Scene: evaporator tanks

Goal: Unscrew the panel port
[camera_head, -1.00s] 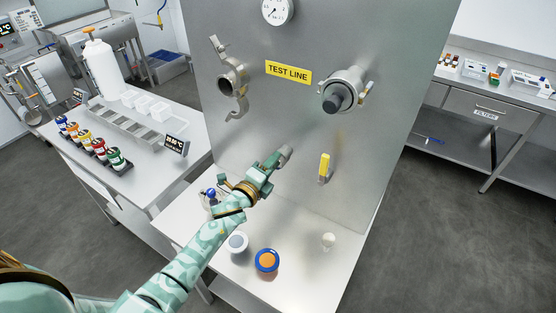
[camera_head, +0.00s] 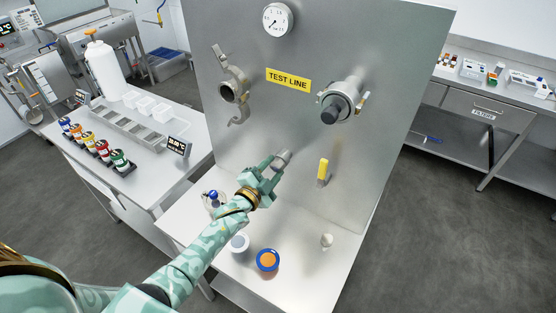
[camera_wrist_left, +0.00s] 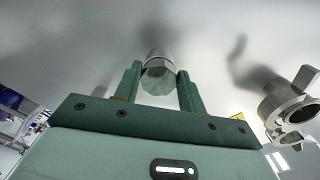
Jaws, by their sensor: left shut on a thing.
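The upright metal panel (camera_head: 300,125) carries a small grey cylindrical port (camera_head: 283,156) low on its face, left of the yellow-handled valve. My left gripper (camera_head: 273,166) is at this port with its fingers on either side of it. In the left wrist view, the port (camera_wrist_left: 158,72) shows as a faceted metal cap between the two green fingers of my left gripper (camera_wrist_left: 158,88), which are shut on it. Behind the cap, the port meets the panel. My right gripper is not in view.
A yellow-handled valve (camera_head: 323,170) sticks out right of the port. An open clamp fitting (camera_head: 232,88) and a clamped, dark-capped fitting (camera_head: 338,104) sit higher. A blue-and-orange round part (camera_head: 267,260), a white round part (camera_head: 239,243) and a small pale piece (camera_head: 326,240) are on the shelf below.

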